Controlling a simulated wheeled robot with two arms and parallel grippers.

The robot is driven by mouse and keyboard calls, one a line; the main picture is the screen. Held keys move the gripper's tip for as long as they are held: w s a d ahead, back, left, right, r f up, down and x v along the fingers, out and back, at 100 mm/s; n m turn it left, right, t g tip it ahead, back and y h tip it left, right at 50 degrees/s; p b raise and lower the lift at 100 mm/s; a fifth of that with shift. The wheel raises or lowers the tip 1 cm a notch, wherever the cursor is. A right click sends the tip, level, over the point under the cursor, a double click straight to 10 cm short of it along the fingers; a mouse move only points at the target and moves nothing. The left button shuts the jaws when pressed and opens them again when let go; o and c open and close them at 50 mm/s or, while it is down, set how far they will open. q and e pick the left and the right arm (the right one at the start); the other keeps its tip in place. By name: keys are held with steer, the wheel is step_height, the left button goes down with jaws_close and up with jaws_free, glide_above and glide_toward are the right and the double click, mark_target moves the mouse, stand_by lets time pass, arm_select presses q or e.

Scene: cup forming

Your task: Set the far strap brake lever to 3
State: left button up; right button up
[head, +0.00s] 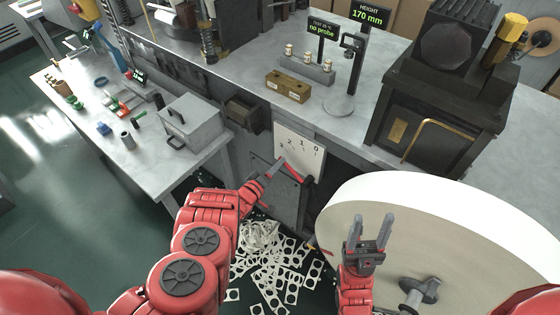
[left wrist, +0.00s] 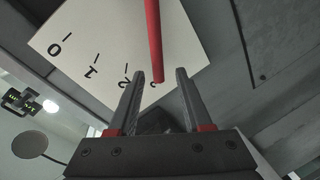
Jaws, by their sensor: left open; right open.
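The red brake lever (head: 294,172) sits at a white scale plate (head: 312,160) marked 0 to 3 on the machine's front. In the left wrist view the lever (left wrist: 154,40) crosses the plate (left wrist: 90,28), its end near the marks 2 and 3; the 3 is partly covered. My left gripper (head: 274,168) is at the lever's end. In the left wrist view its open fingers (left wrist: 160,76) lie on either side of that end, with gaps showing; depth is hard to tell. My right gripper (head: 375,220) is open and empty before a large roll.
The large pale roll (head: 450,220) fills the lower right. Flat punched scraps (head: 270,265) lie heaped on the floor below the lever. A dark box (head: 243,114) juts out left of the plate. A side table with a grey case (head: 190,122) stands at left.

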arm_select(q)
steer(key=p+v, duration=0.8)
steer(key=v, duration=0.5)
steer(key=shift+s+a, duration=0.2)
steer(key=shift+s, duration=0.1)
